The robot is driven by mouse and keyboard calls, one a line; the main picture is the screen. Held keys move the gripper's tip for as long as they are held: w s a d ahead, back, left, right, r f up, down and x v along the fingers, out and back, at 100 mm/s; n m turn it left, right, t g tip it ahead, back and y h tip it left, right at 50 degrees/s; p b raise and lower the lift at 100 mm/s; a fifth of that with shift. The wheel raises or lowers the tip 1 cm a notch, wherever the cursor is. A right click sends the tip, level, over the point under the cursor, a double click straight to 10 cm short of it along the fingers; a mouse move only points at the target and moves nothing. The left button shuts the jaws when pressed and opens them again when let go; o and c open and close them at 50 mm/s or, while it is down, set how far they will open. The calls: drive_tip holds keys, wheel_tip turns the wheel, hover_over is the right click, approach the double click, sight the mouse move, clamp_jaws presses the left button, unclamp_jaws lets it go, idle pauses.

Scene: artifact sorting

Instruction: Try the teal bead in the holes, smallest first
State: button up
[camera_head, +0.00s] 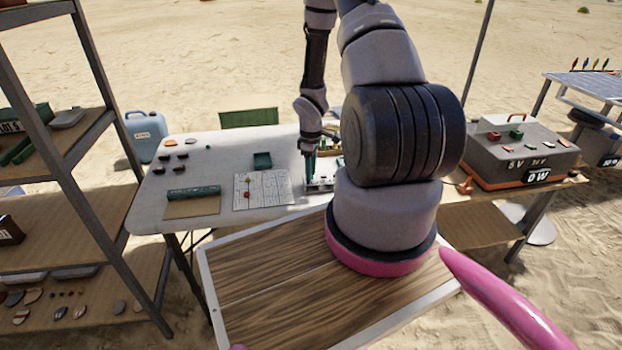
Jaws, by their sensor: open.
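My gripper (310,178) points down at the right part of the white table, at a small pale block (325,183). Its fingers look teal and are small in this view. Whether anything lies between them is too small to tell. A tiny teal-green dot (208,147), which may be the teal bead, lies on the table towards the back left, well apart from my gripper. The holes cannot be made out clearly. My arm hides part of the table's right side.
Shelves (75,140) stand left. A grey power box (515,155) stands right.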

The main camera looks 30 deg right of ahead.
clamp_jaws()
drive_tip(key=shift+r, duration=0.1)
drive_tip(key=shift+r, duration=2.95)
drive_tip(key=shift+f, duration=0.15)
